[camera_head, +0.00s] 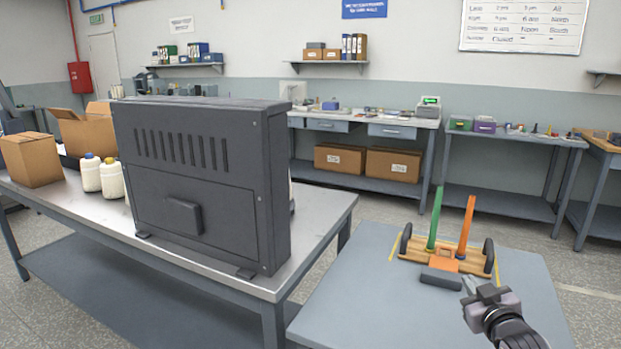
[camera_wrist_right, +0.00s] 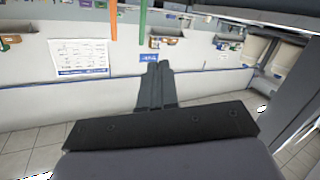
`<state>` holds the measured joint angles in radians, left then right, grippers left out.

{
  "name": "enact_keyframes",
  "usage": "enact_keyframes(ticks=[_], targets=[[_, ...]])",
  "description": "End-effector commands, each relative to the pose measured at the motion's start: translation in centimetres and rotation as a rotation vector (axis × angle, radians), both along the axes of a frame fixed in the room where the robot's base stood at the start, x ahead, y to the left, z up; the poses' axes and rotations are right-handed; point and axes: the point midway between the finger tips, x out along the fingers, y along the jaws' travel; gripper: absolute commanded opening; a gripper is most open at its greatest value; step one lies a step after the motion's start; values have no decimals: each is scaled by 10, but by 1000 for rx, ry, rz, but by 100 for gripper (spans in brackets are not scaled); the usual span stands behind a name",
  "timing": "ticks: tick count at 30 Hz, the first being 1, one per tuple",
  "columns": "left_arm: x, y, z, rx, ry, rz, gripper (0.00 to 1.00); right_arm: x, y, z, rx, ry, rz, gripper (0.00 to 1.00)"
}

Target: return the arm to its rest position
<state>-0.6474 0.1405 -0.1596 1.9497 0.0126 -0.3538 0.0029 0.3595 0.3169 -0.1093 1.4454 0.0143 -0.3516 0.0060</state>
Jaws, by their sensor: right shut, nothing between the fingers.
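My right gripper (camera_head: 468,284) is at the lower right in the head view, near the front right of a small grey table (camera_head: 365,285). Its fingers are together and empty, and they also show in the right wrist view (camera_wrist_right: 155,85). The wooden bobbin tray (camera_head: 470,267) stands on the table just behind the gripper, with black handles at both ends. A green post (camera_head: 435,218) and an orange post (camera_head: 466,227) stand upright on it. They hang from the top edge of the right wrist view, which is upside down. My left gripper is out of view.
A dark grey block (camera_head: 440,278) lies in front of the tray, close to my right gripper. A large dark machine housing (camera_head: 200,180) stands on the metal workbench (camera_head: 325,206) at left, beside white bottles and cardboard boxes. The small table's left front is clear.

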Motion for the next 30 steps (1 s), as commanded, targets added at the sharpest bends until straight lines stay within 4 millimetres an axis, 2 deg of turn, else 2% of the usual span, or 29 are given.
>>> enact_keyframes(ticks=[1,6,9,15,21,24,27,30], targets=[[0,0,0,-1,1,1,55,-15,10,-24,9,35,15,0],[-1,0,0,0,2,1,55,-73,43,-91,45,142,61,0],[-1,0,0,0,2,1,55,-114,62,-127,73,208,84,0],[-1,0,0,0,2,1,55,-203,96,-180,140,338,117,0],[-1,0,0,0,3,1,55,-286,122,-208,210,452,129,0],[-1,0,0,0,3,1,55,-314,129,-214,234,491,129,0],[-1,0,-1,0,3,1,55,-332,134,-216,250,515,127,0],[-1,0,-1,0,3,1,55,-340,136,-217,258,525,126,0]])
